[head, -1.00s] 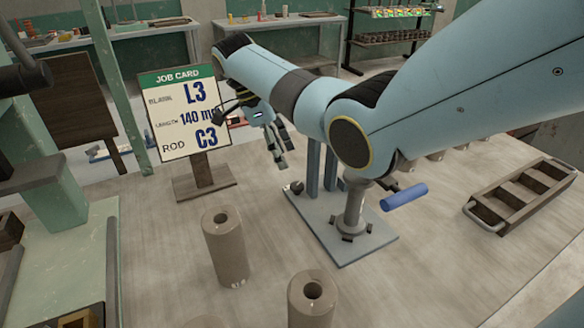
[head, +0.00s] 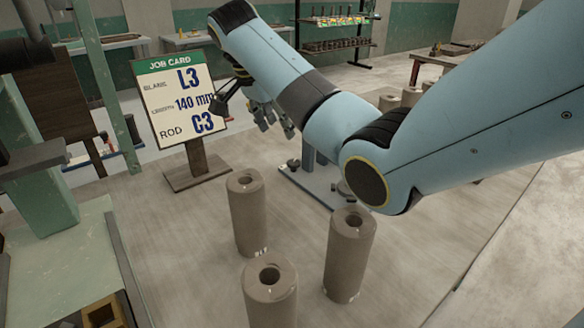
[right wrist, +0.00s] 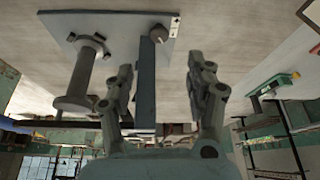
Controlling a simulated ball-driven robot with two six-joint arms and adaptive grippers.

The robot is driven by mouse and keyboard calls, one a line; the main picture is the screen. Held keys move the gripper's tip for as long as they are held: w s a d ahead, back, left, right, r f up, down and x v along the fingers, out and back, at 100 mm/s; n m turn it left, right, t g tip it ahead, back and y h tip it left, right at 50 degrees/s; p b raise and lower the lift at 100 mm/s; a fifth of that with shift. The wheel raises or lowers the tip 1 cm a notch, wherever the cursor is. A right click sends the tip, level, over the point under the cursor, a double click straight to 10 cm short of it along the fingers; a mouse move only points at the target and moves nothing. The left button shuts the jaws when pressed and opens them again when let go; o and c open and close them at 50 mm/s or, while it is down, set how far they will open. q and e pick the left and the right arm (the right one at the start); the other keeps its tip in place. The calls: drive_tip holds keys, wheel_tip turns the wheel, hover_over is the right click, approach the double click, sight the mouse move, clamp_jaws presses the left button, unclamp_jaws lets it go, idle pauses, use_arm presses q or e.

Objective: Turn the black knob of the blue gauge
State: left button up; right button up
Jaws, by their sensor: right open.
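The blue gauge has a light blue-grey base plate (head: 322,187) standing on the table, partly hidden behind my right arm in the head view. Its small black knob (head: 293,165) shows at the plate's left side. In the right wrist view the gauge appears upside down, with the plate (right wrist: 115,28) at the top, the knob (right wrist: 159,35), a blue upright (right wrist: 145,85) and a round grey post (right wrist: 78,85). My right gripper (head: 275,118) is open and empty, with its fingers (right wrist: 160,65) on either side of the upright in the picture. Touching contact cannot be told. My left gripper is not in view.
Three tall clay-coloured cylinders with holes stand in front: one left (head: 247,215), one right (head: 349,255), one nearest (head: 269,295). A job card (head: 181,100) on a wooden stand is left of the gauge. Green machinery (head: 45,185) is far left.

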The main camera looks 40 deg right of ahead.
sight(293, 162)
drive_tip(key=x, duration=1.1)
drive_tip(key=shift+f+b, duration=0.2)
drive_tip(key=shift+b, duration=0.15)
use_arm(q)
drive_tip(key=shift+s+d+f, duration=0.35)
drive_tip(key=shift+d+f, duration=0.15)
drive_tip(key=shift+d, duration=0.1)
use_arm(e)
clamp_jaws()
